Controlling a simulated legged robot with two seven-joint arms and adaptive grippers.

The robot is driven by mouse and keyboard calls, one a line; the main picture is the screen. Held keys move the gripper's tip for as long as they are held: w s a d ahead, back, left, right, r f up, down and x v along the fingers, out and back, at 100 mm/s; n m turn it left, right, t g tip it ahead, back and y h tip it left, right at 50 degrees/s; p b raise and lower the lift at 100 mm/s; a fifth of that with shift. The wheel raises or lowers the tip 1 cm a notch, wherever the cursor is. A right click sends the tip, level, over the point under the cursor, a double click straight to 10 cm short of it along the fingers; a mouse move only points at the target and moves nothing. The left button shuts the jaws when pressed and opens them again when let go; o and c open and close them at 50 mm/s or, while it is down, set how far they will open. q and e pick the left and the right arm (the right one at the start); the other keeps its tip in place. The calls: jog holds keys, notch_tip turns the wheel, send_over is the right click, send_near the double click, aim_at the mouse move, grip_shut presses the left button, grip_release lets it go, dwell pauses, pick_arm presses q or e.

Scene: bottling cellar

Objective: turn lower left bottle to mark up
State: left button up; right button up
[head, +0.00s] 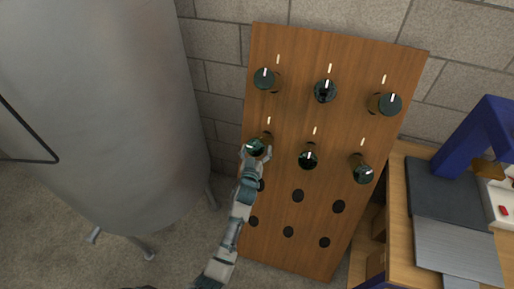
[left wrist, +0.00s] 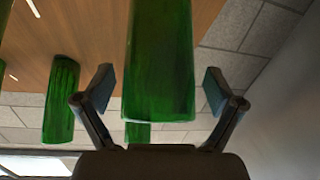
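The lower left bottle (head: 257,145) sticks out of the wooden rack (head: 288,98), its dark green base facing me. A small pale mark shows on its base, seemingly toward the right; the gripper partly hides the base. A pale line (head: 268,121) is on the board above it. My left gripper (head: 255,154) is at this bottle. In the left wrist view the green bottle (left wrist: 160,55) lies between the two spread fingers of the gripper (left wrist: 157,92), with a gap on each side. My right gripper is not in view.
Several other bottles stick out nearby, including the lower middle bottle (head: 308,156) and upper left bottle (head: 265,80). Empty holes (head: 297,196) lie below. A large grey tank (head: 110,110) stands left. A wooden bench (head: 402,205) with a blue device (head: 475,135) stands right.

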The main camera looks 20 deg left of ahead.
pick_arm(q)
jog(key=shift+r, duration=0.3)
jog(key=s+d, duration=0.1)
jog(key=s, duration=1.1)
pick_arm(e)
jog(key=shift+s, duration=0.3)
